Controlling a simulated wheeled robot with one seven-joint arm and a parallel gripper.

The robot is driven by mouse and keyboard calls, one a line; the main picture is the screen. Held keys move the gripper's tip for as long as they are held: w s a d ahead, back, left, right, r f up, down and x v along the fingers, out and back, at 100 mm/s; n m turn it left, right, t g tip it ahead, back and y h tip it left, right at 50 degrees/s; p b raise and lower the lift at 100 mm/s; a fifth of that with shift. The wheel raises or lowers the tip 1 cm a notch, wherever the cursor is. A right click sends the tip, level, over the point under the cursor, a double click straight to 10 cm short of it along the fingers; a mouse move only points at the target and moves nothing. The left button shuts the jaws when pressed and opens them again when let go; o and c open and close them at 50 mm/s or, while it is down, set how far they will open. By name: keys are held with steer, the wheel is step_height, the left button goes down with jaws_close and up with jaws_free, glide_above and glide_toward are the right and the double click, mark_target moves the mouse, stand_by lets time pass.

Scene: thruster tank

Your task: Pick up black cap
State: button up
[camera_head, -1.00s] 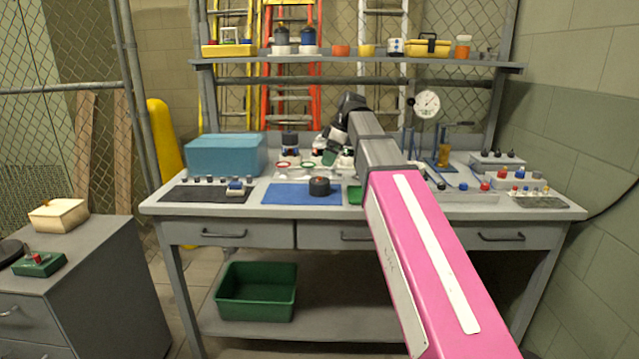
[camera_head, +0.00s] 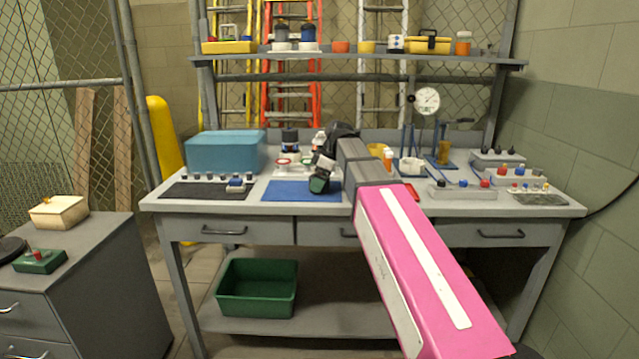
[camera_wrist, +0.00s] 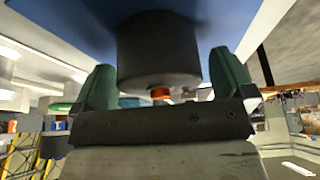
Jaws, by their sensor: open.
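The black cap (camera_wrist: 158,50) is a dark round cylinder with a small orange piece (camera_wrist: 160,92) at its near end, seen large in the wrist view. It stands on the blue mat (camera_head: 285,192); in the head view my gripper hides it. My gripper (camera_head: 318,185) is over the right part of the mat. In the wrist view its green fingers (camera_wrist: 164,64) are open, one to each side of the cap. The cap appears a little beyond the fingertips; I cannot tell if they touch it.
A teal box (camera_head: 226,153) and a black mat (camera_head: 205,191) lie left on the grey workbench (camera_head: 400,207). Bottles and small jars crowd behind the blue mat. A dial gauge (camera_head: 427,101) stands at the back right. A shelf (camera_head: 360,65) runs above.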

steer(key=c, duration=0.9)
steer(key=shift+r, duration=0.1)
